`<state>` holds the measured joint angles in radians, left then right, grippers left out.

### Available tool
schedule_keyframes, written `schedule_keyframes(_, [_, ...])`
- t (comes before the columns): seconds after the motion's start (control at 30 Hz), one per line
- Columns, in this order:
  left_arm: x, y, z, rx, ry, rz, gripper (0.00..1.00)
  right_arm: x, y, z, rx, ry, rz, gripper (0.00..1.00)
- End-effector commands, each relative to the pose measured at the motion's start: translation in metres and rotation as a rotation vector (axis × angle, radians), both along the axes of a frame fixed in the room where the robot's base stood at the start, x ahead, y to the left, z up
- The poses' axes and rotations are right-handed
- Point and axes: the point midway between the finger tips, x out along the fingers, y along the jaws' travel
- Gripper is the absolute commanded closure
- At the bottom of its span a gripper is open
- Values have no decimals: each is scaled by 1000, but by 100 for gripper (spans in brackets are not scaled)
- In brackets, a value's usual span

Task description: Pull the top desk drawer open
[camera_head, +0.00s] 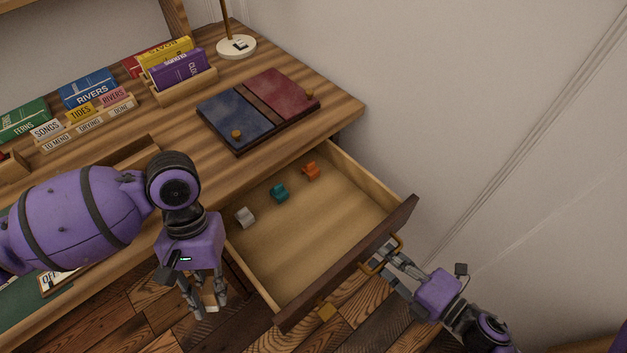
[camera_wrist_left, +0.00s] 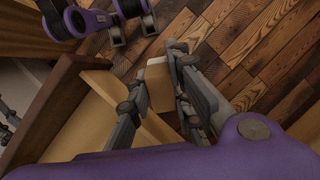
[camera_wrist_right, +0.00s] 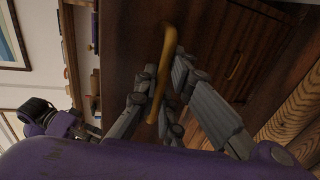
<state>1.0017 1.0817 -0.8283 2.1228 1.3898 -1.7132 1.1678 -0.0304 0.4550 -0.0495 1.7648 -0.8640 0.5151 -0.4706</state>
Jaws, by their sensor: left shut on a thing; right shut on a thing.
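The top desk drawer (camera_head: 300,240) is pulled out from under the desktop, with its inside showing. A white, a teal (camera_head: 279,193) and an orange (camera_head: 311,172) small piece lie in it. My right gripper (camera_head: 386,256) is shut on the brass handle (camera_head: 369,268) at the drawer's dark front (camera_head: 345,268); the handle also shows between its fingers in the right wrist view (camera_wrist_right: 170,60). My left gripper (camera_head: 208,303) hangs left of the drawer, shut on a small tan block (camera_wrist_left: 160,88), which its fingers partly hide in the head view.
The wooden desktop (camera_head: 340,112) holds a blue and red board (camera_head: 250,118), a lamp base (camera_head: 236,46) and several books in racks. A white wall stands close on the right.

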Motion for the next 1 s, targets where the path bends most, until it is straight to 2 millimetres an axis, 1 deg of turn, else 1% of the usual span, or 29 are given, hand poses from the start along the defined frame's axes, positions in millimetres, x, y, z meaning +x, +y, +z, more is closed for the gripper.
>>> schedule_keyframes(0.27, [0, 0, 0, 0, 0, 0, 100, 1, 0, 1, 0, -2, -1, 100])
schedule_keyframes(0.3, [0, 0, 0, 0, 0, 0, 100, 1, 0, 1, 0, -2, -1, 87])
schedule_keyframes(0.4, [0, 0, 0, 0, 0, 0, 100, 1, 0, 1, 0, -2, -1, 74])
schedule_keyframes(0.43, [0, 0, 0, 0, 0, 0, 100, 1, 0, 1, 0, -2, -1, 72])
schedule_keyframes(0.77, [0, 0, 0, 0, 0, 0, 100, -2, -2, 0, -1, 1, -1, 72])
schedule_keyframes(0.87, [0, 0, 0, 0, 0, 0, 100, -10, -8, 2, -2, 2, -3, 72])
schedule_keyframes(1.0, [0, 0, 0, 0, 0, 0, 100, -31, -23, 7, -3, 4, -3, 72])
